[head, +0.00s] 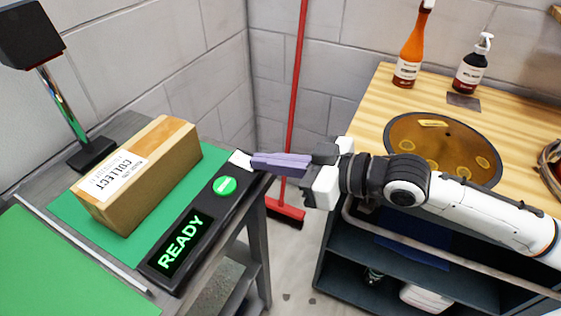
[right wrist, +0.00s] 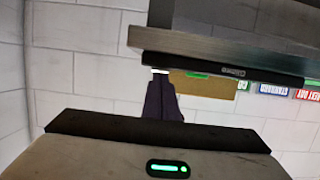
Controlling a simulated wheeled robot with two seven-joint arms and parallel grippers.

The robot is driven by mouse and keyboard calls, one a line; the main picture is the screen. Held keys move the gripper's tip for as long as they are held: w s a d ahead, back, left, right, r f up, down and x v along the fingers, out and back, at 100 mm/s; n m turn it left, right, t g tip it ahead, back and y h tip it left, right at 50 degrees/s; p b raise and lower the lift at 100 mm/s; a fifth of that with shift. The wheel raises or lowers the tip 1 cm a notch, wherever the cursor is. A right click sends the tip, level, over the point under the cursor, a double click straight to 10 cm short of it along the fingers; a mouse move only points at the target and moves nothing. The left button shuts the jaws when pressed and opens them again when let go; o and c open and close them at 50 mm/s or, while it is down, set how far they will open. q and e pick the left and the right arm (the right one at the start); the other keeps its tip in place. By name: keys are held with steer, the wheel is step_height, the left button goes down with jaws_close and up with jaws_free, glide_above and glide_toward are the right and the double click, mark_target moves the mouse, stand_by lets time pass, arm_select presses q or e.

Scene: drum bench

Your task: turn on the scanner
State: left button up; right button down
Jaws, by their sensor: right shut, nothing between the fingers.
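The scanner's black control bar (head: 160,268) lies along the near edge of the left bench. It has a lit display reading READY in green and a round green button (head: 225,186) near its far end. The black scanner head (head: 30,32) stands on a post behind a brown box (head: 150,190) labelled COLLECT. My right gripper (head: 258,163), with purple fingers, is shut and empty by the bar's far end, to the right of the button. Its fingers (right wrist: 163,100) also show in the right wrist view; I cannot tell whether they touch the bar. My left gripper is out of view.
A wooden-topped cart (head: 375,110) at right carries a bronze drum (head: 440,140), an orange bottle (head: 411,50) and a dark pump bottle (head: 472,66). A red broom (head: 293,120) stands between bench and cart. A green mat (head: 75,215) lies under the box.

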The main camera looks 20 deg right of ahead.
steer(key=shift+a, duration=0.1)
steer(key=v, duration=1)
steer(key=shift+b, duration=0.35)
steer(key=shift+r, duration=0.15)
step_height(320, 180, down, 20)
steer(key=s+m+t+h, duration=0.1)
steer(key=m+h, duration=0.3)
steer(key=s+f+m+g+h, duration=0.2)
steer(key=s+f+m+h, duration=0.1)
steer(key=s+f, duration=0.9)
step_height(320, 180, down, 4)
steer(key=shift+r+h, duration=0.1)
steer(key=shift+h, duration=0.6)
